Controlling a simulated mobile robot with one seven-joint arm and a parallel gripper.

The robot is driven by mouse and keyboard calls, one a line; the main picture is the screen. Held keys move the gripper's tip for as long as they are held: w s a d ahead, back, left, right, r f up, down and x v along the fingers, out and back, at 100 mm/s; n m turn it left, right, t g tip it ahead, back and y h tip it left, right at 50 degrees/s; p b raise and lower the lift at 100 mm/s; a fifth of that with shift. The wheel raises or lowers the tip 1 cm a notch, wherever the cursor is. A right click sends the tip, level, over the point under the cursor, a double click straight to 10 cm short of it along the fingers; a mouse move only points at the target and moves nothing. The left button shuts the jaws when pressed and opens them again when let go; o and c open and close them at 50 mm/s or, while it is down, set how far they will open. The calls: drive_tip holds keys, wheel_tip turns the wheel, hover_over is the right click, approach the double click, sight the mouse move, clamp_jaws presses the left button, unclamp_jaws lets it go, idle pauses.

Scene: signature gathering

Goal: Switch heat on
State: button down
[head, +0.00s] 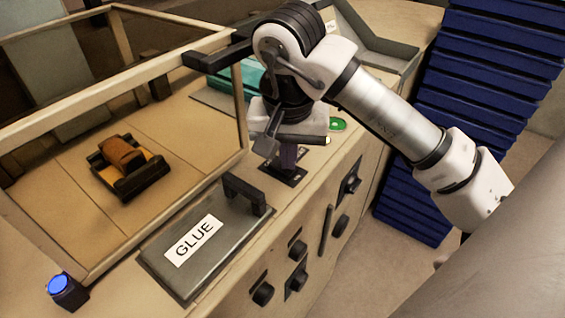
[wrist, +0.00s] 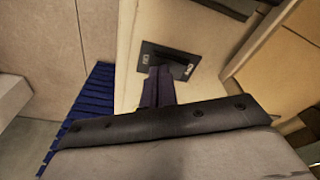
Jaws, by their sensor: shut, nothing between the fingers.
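A small black switch plate (head: 283,175) lies on the counter top beneath my gripper (head: 285,165). In the wrist view the switch plate (wrist: 183,58) shows small pale marks near its two ends and a dark part in the middle. My gripper (wrist: 158,85) is shut and empty, its dark fingers pointing at the plate and covering part of its lower edge. Whether the fingertips touch the switch is unclear. The marks are too small to read, so I cannot tell if this is the heat switch or which way it is set.
A grey lid marked GLUE (head: 170,254) with a black handle (head: 245,192) is left of my gripper. A framed case holds a brown and black object (head: 128,165). Knobs and levers (head: 263,294) line the counter front. A green button (head: 337,124) and blue slats (head: 480,80) are right.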

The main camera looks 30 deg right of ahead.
wheel_tip(320, 180, up, 7)
drive_tip(key=p, duration=0.3)
drive_tip(key=shift+p, duration=0.35)
drive_tip(key=shift+f, duration=0.1)
idle(0.4)
